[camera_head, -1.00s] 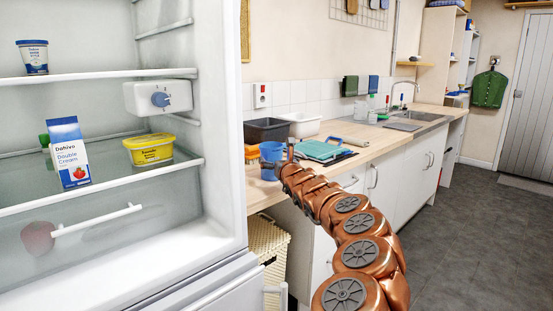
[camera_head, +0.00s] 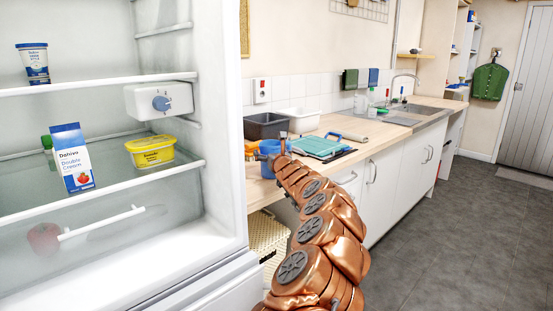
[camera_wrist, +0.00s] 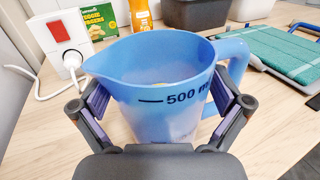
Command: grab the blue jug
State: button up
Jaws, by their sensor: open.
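The blue jug (camera_wrist: 160,90) stands upright on the wooden worktop, its spout to the left and its handle to the right in the wrist view. A dark "500 m" mark shows on its side. My gripper (camera_wrist: 163,112) is open, with one finger on each side of the jug; the right finger is by the handle. I cannot tell whether the fingers touch it. In the head view the jug (camera_head: 269,147) is partly hidden behind the end of my arm, and my gripper is mostly hidden there.
A white socket with a red switch (camera_wrist: 62,33) and a cable is at the left. A green box (camera_wrist: 99,18) and an orange bottle (camera_wrist: 141,14) stand behind the jug. A teal board (camera_wrist: 285,57) lies to the right. The open fridge (camera_head: 225,120) is left of my arm.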

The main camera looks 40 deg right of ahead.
jog(key=shift+c, duration=0.2)
jog(key=shift+w, duration=0.1)
jog(key=c, duration=1.4)
